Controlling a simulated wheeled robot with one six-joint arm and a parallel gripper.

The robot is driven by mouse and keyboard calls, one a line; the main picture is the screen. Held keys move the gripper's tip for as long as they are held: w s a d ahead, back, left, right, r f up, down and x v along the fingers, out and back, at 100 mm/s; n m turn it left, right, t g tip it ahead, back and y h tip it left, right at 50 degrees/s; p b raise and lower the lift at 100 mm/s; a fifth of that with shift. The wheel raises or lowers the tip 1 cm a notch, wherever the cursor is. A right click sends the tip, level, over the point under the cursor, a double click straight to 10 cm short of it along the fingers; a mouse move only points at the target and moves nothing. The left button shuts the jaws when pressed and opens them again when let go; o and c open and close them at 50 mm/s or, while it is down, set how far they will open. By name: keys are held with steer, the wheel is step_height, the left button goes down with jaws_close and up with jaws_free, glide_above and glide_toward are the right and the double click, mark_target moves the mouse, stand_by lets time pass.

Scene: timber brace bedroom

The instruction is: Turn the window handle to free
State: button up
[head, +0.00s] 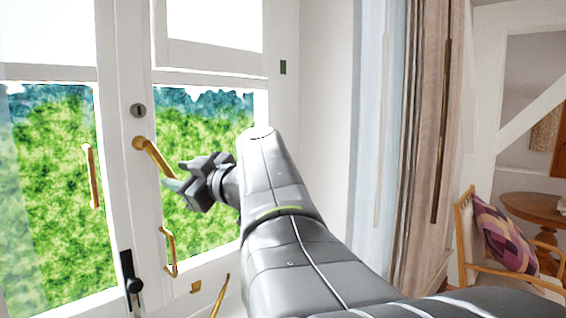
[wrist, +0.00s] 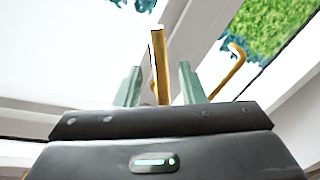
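The brass window handle (head: 154,157) is a lever on the white window frame. It slants down and right from its round base. My gripper (head: 176,175) is at the lever's free lower end, with one fingertip above it and one below. In the wrist view, a brass bar, apparently this lever (wrist: 160,62), stands between the two green-grey fingers of my gripper (wrist: 160,85). Gaps show on both sides of the bar, so the fingers are open and not pressed on it. The lever's base is not clear in the wrist view.
A curved brass pull (head: 169,252) sits lower on the same frame, and another brass pull (head: 92,176) is on the left sash. A black latch (head: 131,274) is at lower left. Curtains (head: 428,150) and a chair with a patterned cushion (head: 503,236) are to the right.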

mark_target(171, 173)
steer(key=shift+p+x, duration=0.55)
steer(key=shift+x, duration=1.55)
jaws_close()
